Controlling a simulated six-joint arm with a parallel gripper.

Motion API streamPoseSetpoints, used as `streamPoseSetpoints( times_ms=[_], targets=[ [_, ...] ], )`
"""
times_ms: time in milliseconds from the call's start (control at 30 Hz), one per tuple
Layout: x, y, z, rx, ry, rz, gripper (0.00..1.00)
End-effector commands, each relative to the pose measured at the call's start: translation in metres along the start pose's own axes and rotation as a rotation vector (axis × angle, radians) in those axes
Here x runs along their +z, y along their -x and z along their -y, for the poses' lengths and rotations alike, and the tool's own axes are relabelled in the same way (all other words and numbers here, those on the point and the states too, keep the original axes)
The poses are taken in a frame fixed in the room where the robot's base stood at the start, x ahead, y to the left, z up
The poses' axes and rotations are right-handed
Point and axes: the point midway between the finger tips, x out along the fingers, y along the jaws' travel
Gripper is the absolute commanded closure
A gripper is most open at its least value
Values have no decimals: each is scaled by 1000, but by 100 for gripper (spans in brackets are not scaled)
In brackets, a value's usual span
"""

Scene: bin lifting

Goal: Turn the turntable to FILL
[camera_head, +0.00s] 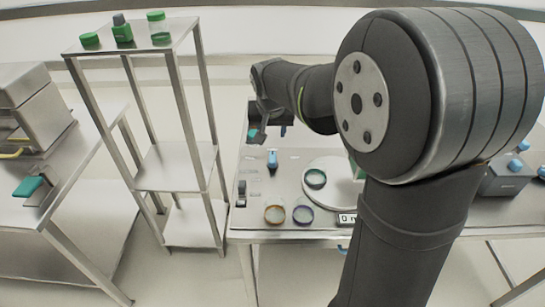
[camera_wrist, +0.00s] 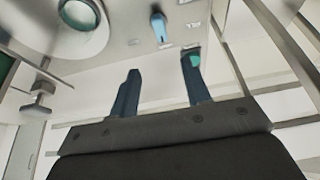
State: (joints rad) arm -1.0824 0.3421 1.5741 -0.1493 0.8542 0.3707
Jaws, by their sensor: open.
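The turntable (camera_head: 343,192) is a pale round disc on the steel table, partly hidden behind my arm. A green-rimmed round piece (camera_head: 315,178) sits on it. In the wrist view the disc (camera_wrist: 35,28) is at the upper left, with the green-rimmed piece (camera_wrist: 80,13) on it. A blue handle-like part (camera_head: 272,159) stands left of the disc; it also shows in the wrist view (camera_wrist: 160,27). My gripper (camera_wrist: 160,65) is open, its two dark blue fingers apart with nothing between them. Labels on the table are too small to read.
A steel shelf rack (camera_head: 175,168) with green-topped items stands left. A grey box (camera_head: 507,178) is on the right.

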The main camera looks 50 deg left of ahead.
Motion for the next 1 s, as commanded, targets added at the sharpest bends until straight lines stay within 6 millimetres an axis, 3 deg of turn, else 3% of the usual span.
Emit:
streamPoseSetpoints(
  times_ms=[167, 700, 1000],
  targets=[
    [1, -24, -1, 2, -1, 4, 56],
    [1, -131, -1, 0, -3, 3, 56],
    [0, -166, -1, 0, -3, 1, 56]
  ],
)
